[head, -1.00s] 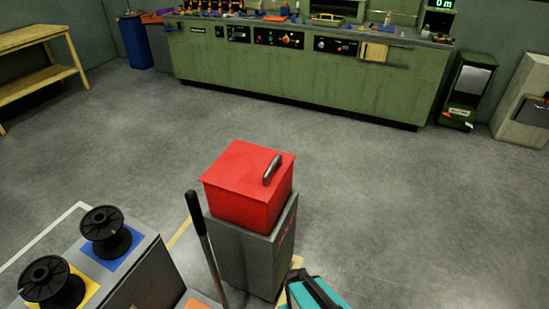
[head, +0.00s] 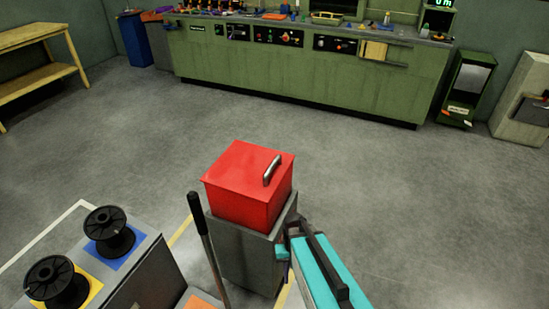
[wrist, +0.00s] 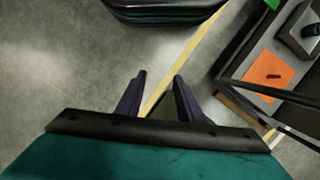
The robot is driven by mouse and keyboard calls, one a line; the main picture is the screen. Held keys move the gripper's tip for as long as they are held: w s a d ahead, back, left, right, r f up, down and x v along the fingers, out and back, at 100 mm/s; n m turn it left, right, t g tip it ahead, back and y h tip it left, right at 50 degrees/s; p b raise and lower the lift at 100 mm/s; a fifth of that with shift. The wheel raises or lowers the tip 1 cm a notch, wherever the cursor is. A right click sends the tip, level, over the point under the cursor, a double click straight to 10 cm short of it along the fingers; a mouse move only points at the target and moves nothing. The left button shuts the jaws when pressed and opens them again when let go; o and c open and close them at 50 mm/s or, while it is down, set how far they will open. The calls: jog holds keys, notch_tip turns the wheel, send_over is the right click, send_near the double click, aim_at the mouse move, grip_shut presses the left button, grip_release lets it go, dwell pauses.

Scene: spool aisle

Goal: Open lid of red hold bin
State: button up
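The red hold bin (head: 245,205) stands on a grey pedestal (head: 240,255) in the middle of the head view. Its red lid (head: 240,165) is closed, with a grey bar handle (head: 272,170) near the lid's right edge. My gripper (head: 283,254) is at the end of the teal arm, right of the bin and lower in the picture, apart from the handle. In the wrist view my gripper (wrist: 160,88) has its two dark fingers spread with nothing between them. The bin does not show in the wrist view.
Left of the bin, a dark upright pole (head: 207,245) rises near a grey stand with black spools (head: 109,231). An orange square (wrist: 268,77) shows at right in the wrist view. Open floor lies behind and right of the bin, up to the green workbench (head: 300,80).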

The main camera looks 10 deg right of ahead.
jog(key=w+d+r+m+t+p, duration=0.1)
jog(key=w+d+r+t, duration=0.15)
jog(key=w+r, duration=0.8)
jog(key=w+d+r+m+t+p, duration=0.1)
jog(key=w+d+r+m+p, duration=0.15)
jog(key=w+r, duration=0.85)
jog(key=a+r+m, duration=0.1)
jog(key=a+r, duration=0.1)
jog(key=r, duration=1.2)
jog(key=w+a+r+m+t+y, duration=0.1)
jog(key=a+r, duration=0.1)
jog(key=r, duration=1.3)
jog(key=shift+a, duration=0.25)
jog(key=shift+w+f, duration=0.1)
jog(key=shift+f, duration=0.1)
